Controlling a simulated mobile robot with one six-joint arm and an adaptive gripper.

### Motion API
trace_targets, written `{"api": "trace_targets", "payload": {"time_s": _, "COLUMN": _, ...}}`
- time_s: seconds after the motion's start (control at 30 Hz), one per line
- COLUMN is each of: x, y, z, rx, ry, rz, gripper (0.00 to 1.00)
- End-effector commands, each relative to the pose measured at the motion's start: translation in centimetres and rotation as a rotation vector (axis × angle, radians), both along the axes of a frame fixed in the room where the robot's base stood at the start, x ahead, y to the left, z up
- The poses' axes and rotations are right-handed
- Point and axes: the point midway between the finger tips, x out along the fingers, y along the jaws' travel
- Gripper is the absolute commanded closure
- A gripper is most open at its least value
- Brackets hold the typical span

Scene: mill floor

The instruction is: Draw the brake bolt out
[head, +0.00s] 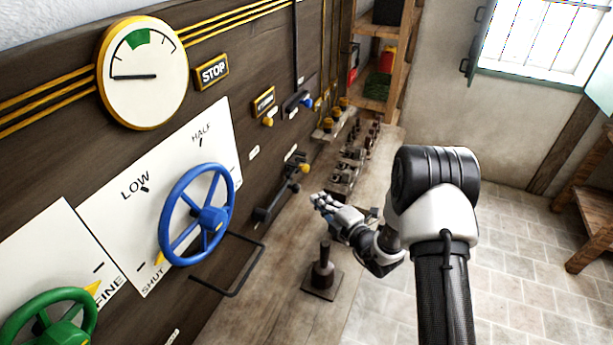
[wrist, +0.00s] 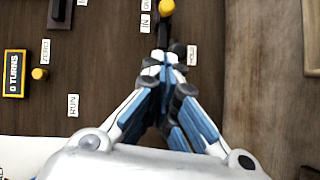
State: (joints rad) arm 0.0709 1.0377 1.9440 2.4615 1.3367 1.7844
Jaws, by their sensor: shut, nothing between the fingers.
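The brake bolt appears to be the dark fitting with a yellow knob (head: 304,168) on the wooden panel. In the wrist view its yellow knob (wrist: 166,7) shows at the top edge, beside small tags reading IN and, partly cut off, what looks like OUT. My gripper (head: 318,200) is shut and empty in front of the panel, to the lower right of the knob in the head view. In the wrist view the closed fingertips (wrist: 168,56) lie just below the knob, apart from it. The fingers hide part of the dark fitting behind them.
A blue handwheel (head: 212,219) and a green handwheel (head: 50,318) stand out from the panel. A bench runs beneath, with a dark upright post (head: 322,268) near my arm. A bent black rail (head: 258,268) juts out. A gauge (head: 143,75) hangs above.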

Motion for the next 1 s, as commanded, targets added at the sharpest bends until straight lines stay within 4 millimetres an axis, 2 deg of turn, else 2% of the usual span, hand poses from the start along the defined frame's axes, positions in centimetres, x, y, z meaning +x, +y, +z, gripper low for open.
{"api": "trace_targets", "payload": {"time_s": 0.17, "x": 0.1, "y": 0.1, "z": 0.0, "rx": -0.001, "ry": -0.001, "rz": 0.002, "gripper": 1.0}}
{"api": "trace_targets", "payload": {"time_s": 0.33, "x": 1.3, "y": 1.0, "z": -0.2, "rx": -0.003, "ry": -0.002, "rz": 0.005, "gripper": 1.0}}
{"api": "trace_targets", "payload": {"time_s": 0.77, "x": 8.5, "y": 6.0, "z": -1.2, "rx": -0.002, "ry": -0.005, "rz": 0.005, "gripper": 1.0}}
{"api": "trace_targets", "payload": {"time_s": 0.8, "x": 9.3, "y": 5.4, "z": -1.3, "rx": -0.002, "ry": -0.005, "rz": 0.0, "gripper": 1.0}}
{"api": "trace_targets", "payload": {"time_s": 1.0, "x": 11.5, "y": 5.0, "z": -1.6, "rx": -0.002, "ry": -0.003, "rz": 0.002, "gripper": 1.0}}
